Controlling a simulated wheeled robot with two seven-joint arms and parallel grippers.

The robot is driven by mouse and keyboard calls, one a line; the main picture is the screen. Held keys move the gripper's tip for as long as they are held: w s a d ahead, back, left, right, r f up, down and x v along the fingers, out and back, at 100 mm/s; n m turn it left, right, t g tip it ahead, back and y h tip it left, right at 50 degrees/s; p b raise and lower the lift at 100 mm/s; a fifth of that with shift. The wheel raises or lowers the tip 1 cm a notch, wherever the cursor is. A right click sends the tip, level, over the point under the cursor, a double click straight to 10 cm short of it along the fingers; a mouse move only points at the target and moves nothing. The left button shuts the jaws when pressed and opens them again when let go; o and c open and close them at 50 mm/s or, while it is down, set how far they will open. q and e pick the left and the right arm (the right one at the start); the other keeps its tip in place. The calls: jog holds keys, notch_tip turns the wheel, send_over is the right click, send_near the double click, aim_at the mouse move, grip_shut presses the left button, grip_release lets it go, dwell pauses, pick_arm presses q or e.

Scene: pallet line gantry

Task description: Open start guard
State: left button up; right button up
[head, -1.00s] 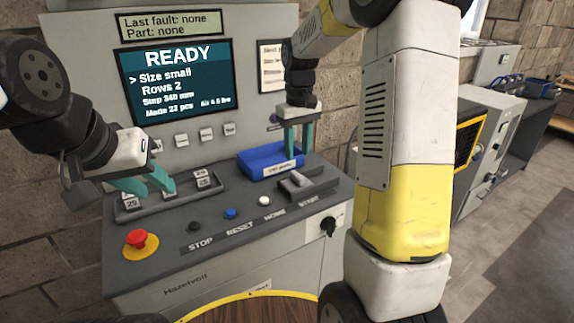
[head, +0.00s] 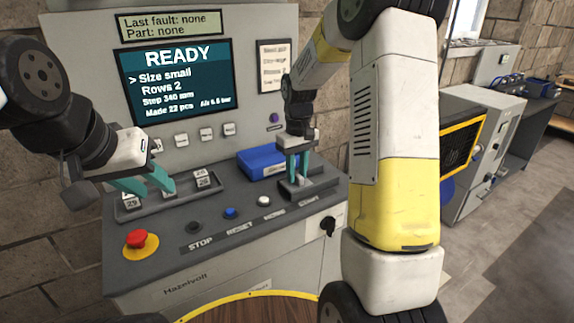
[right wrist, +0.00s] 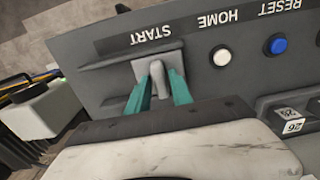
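The start guard (head: 296,190) is a grey plate with an upright grip, lying over the START place at the right of the sloping console. In the right wrist view its rounded grey grip (right wrist: 159,80) stands between my teal fingers. My right gripper (head: 298,177) is open, its fingers lowered on both sides of the grip; a firm hold does not show. In the right wrist view this gripper (right wrist: 158,82) points at the START label. The START button itself is hidden. My left gripper (head: 155,192) is open over the grey tray at the console's left.
The grey tray (head: 185,203) holds small numbered blocks. A blue bin (head: 257,160) stands just behind the guard. A red emergency stop (head: 138,238), black, blue (head: 230,212) and white (head: 264,200) buttons line the front. The screen (head: 168,82) reads READY.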

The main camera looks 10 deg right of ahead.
grip_shut()
dwell(1.2)
